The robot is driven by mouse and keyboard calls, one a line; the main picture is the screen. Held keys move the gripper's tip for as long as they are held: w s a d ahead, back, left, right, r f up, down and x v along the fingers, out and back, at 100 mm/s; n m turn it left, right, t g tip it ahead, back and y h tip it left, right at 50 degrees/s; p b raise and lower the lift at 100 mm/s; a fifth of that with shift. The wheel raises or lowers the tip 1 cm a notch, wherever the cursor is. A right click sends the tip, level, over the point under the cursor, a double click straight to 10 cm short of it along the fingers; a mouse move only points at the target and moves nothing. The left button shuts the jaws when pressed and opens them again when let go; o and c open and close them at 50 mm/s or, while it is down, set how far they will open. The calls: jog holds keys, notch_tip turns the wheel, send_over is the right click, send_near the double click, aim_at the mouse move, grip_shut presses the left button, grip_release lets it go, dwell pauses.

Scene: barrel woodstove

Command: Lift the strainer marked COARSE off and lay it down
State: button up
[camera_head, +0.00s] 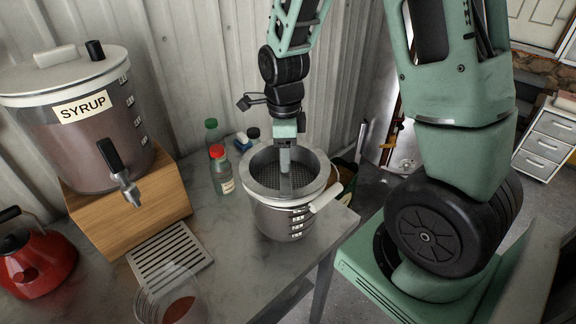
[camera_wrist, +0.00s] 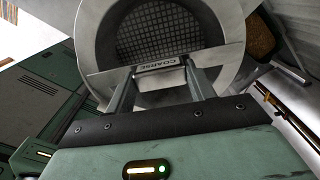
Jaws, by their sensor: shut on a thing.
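The strainer marked COARSE (camera_wrist: 158,38) is a round metal basket with a mesh bottom and a bar across it that carries the label. In the wrist view my gripper (camera_wrist: 160,75) is shut on the strainer's labelled bar. Whether the strainer's rim is lifted clear of the pot cannot be told.
The syrup dispenser (camera_head: 85,125) stands on a wooden block (camera_head: 130,215) at left. Bottles (camera_head: 220,170) stand close left of the pot. A drip grate (camera_head: 170,258), a clear cup (camera_head: 172,300) and a red kettle (camera_head: 38,262) are in front. Bare table lies between grate and pot.

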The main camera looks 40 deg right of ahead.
jog(key=shift+r+p, duration=0.55)
jog(key=shift+r, duration=0.15)
jog(key=shift+r+p, duration=2.5)
jog(key=shift+r, duration=0.05)
jog(key=shift+f, duration=0.1)
